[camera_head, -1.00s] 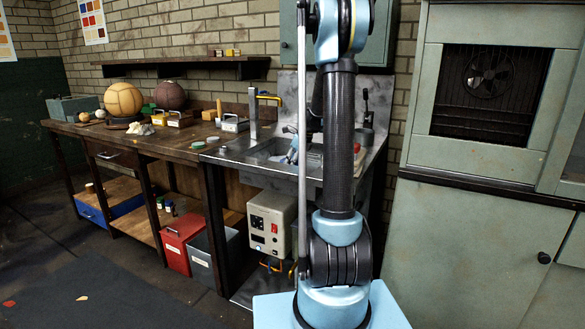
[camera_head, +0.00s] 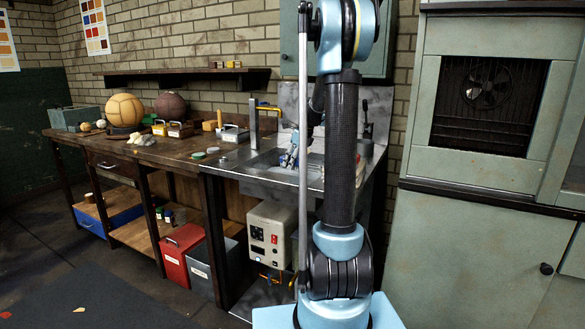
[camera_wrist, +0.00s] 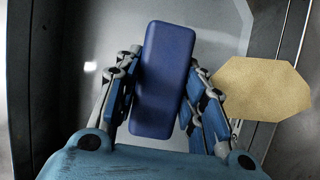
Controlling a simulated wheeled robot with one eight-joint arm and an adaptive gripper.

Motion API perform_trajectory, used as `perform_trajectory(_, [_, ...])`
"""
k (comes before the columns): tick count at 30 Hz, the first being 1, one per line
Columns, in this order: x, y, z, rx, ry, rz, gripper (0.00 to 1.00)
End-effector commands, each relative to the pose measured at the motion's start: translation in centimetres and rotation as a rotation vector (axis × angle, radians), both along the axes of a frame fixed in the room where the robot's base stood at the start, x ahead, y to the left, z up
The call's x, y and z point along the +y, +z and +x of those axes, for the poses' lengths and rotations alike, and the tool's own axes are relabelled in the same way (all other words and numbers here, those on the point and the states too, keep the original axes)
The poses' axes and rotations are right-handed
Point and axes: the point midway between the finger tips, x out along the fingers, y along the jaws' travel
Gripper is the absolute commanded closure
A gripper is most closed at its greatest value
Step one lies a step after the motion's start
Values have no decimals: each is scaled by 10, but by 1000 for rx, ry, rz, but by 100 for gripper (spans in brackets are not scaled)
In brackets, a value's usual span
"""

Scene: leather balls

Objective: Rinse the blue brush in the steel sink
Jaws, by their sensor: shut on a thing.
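The blue brush (camera_wrist: 163,80) shows in the wrist view as a plain dark blue block, standing lengthwise between my fingers. My gripper (camera_wrist: 160,92) is shut on it, with fingers along both its sides. Behind it in the wrist view is the grey inside of what looks like the sink. In the head view the steel sink (camera_head: 228,166) is set in the counter. My gripper (camera_head: 289,157) is at the basin, partly hidden by my arm, and the brush cannot be made out clearly there. Whether the brush touches the basin cannot be told.
A steel post tap (camera_head: 254,128) with a yellow spout stands behind the basin. A tan flat-sided piece (camera_wrist: 262,88) is right of my fingers in the wrist view. The wooden bench (camera_head: 150,152) to the left holds balls and small boxes.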

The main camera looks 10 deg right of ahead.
Motion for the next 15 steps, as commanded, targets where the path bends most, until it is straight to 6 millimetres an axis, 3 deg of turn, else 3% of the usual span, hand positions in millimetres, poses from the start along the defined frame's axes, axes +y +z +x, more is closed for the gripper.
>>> perform_trajectory(15, [0,34,0,0,0,0,82])
